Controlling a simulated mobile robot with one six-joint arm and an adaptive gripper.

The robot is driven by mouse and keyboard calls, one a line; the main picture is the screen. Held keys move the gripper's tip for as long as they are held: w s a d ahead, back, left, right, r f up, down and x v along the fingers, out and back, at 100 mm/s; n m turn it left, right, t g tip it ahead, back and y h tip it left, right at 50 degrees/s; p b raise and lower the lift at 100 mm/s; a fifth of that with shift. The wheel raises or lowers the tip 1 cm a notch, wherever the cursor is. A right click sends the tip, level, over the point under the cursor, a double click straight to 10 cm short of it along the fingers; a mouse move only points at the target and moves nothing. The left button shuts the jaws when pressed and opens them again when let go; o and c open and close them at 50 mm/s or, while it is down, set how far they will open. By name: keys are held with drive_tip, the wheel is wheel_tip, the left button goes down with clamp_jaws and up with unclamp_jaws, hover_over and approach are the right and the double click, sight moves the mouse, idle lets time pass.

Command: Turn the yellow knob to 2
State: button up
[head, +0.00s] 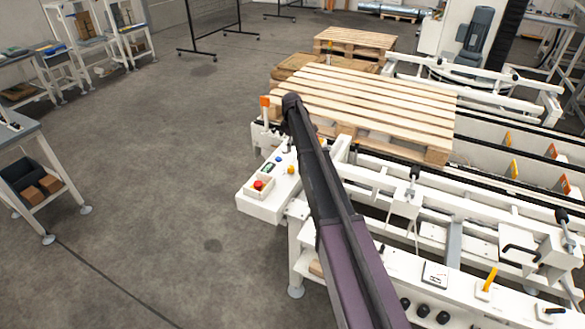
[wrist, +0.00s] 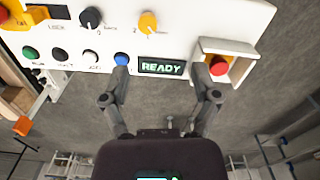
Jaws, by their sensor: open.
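The yellow knob (wrist: 148,22) is on the white control panel (wrist: 185,22) near the top of the wrist view. A "2" is printed at its lower left; I cannot tell exactly which mark it points to. It also shows in the head view as a small yellow spot (head: 291,170) on the panel, left of my arm. My gripper (wrist: 161,77) is open and empty. Its fingers are spread below the knob in the picture, on either side of the READY display (wrist: 162,67), and apart from the knob. In the head view my arm hides the gripper.
A black knob (wrist: 91,18) is left of the yellow one. A blue button (wrist: 121,59), other buttons and a red button (wrist: 218,66) in a raised guard line the panel's lower edge. A wooden pallet (head: 365,105) lies on the conveyor behind. The floor left of the panel is clear.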

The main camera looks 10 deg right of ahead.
sight(292, 167)
drive_tip(key=shift+w+n, duration=0.4)
drive_tip(key=shift+w, duration=0.75)
wheel_tip(292, 167, down, 14)
drive_tip(key=b, duration=1.3)
drive_tip(key=shift+r+b, duration=0.15)
drive_tip(key=shift+b, duration=0.25)
clamp_jaws()
drive_tip(key=shift+d, duration=0.25)
drive_tip(key=shift+s+a, duration=0.1)
drive_tip(key=shift+a, duration=0.05)
